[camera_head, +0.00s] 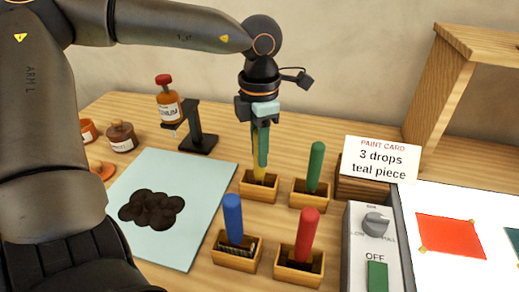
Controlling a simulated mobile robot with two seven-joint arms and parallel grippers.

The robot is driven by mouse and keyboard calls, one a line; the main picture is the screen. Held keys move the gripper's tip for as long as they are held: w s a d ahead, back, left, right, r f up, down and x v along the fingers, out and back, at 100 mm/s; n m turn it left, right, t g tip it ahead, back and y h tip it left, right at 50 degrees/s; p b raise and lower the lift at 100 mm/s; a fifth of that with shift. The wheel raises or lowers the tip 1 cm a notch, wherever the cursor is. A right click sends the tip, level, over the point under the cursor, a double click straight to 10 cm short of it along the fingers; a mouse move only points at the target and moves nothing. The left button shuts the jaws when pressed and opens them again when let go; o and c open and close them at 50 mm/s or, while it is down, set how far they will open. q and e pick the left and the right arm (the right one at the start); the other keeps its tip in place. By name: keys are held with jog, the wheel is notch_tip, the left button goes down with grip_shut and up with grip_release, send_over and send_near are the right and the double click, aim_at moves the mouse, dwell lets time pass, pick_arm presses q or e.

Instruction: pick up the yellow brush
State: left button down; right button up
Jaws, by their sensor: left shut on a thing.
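The yellow brush (258,172) stands upright, with its lower end at a small wooden holder (259,191) in the back row. My left gripper (262,155) points straight down from above and is shut on the yellow brush. Its teal-tinted fingers hide much of the handle. Whether the brush's tip has left the holder I cannot tell. My right gripper is not in view.
Green (316,166), blue (233,218) and red (306,233) brushes stand in neighbouring wooden holders. A paint card (380,163) is behind right, a switch box (372,248) front right.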

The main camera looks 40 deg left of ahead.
pick_arm(q)
notch_tip(320, 180, up, 18)
jog(key=p, duration=0.2)
jog(key=shift+p, duration=0.3)
dwell(0.6)
